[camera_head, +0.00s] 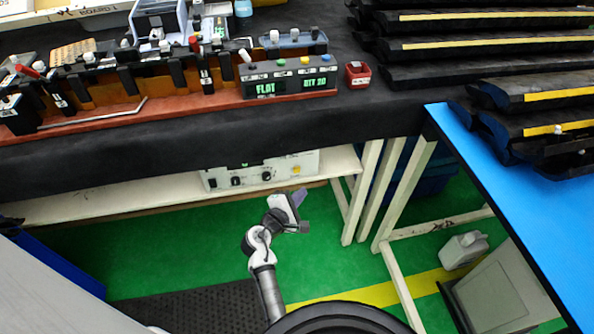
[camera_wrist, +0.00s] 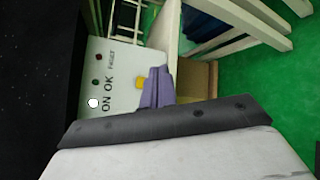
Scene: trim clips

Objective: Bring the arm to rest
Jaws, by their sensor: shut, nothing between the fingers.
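My gripper (camera_head: 299,196) is at the end of my raised arm, in front of the bench and below the level of its top. Its purple fingers are together and empty. They also show in the wrist view (camera_wrist: 154,88), in front of a white control box. That control box (camera_head: 300,164) is on the shelf under the bench and has dark knobs and a yellow button. In the wrist view its panel (camera_wrist: 125,65) reads "ON OK". I cannot tell the exact gap between the fingertips and the box.
The black bench top (camera_head: 400,105) carries a red fixture (camera_head: 120,115) with clamps, a display unit reading "FLAT" and a small red box (camera_head: 357,75). Black trim parts (camera_head: 490,45) lie at the right by a blue surface (camera_head: 530,215). White legs (camera_head: 405,190) stand right of my gripper. Green floor (camera_head: 180,255) is open left.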

